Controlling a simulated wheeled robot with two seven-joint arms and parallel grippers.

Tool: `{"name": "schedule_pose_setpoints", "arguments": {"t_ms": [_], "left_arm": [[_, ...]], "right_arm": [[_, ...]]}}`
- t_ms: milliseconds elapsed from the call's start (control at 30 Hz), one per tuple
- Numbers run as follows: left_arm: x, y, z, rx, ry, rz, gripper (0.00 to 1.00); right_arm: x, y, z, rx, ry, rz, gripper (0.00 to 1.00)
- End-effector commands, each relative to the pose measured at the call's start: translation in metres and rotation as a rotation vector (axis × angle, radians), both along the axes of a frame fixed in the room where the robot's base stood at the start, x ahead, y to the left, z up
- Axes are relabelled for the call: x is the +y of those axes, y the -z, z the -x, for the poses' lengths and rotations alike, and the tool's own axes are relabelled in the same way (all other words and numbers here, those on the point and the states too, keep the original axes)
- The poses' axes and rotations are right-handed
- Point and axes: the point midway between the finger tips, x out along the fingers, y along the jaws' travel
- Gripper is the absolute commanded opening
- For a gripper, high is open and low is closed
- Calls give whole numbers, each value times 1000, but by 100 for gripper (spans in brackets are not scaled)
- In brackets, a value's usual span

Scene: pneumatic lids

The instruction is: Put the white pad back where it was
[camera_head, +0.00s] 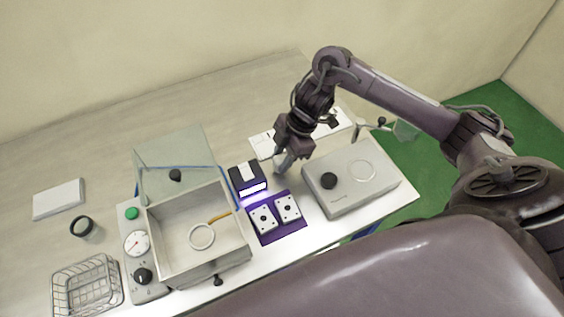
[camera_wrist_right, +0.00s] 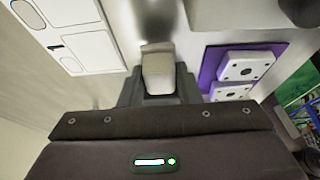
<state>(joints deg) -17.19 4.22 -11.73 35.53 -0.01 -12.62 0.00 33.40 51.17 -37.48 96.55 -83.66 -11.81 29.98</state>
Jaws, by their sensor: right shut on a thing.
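My right gripper (camera_head: 283,163) is shut over the table, between the purple mat and the white outlined sheet. In the right wrist view, a pale block (camera_wrist_right: 158,72) sits between its fingers; it looks like the white pad, though its full shape is hidden. The fingers hide much of it in the head view. A dark box (camera_head: 247,180) with a white strip on top and a glowing front stands just left of the gripper. The purple mat (camera_head: 283,235) holds two white tiles with dark centres. My left gripper is not in view.
A grey box (camera_head: 350,180) with a black knob stands right of the gripper. An open-lidded tray (camera_head: 205,262) holds a ring. The outlined sheet (camera_head: 262,146) lies behind. A white slab (camera_head: 58,199), black ring (camera_head: 82,226) and wire basket (camera_head: 87,285) are at left. The back-left table is clear.

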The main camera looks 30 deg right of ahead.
Motion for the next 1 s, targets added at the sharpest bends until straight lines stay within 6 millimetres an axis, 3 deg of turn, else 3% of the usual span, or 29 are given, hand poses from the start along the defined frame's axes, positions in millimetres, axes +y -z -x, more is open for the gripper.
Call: {"name": "schedule_pose_setpoints", "arguments": {"t_ms": [133,567,600,733,1000], "left_arm": [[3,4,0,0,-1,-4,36],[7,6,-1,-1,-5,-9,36],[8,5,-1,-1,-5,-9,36],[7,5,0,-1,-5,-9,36],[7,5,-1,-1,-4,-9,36]], "right_arm": [[1,19,1,2,0,-3,12],[0,25,0,1,0,0,12],[0,24,0,1,0,0,35],[0,24,0,1,0,0,52],[0,23,0,1,0,-1,52]]}}
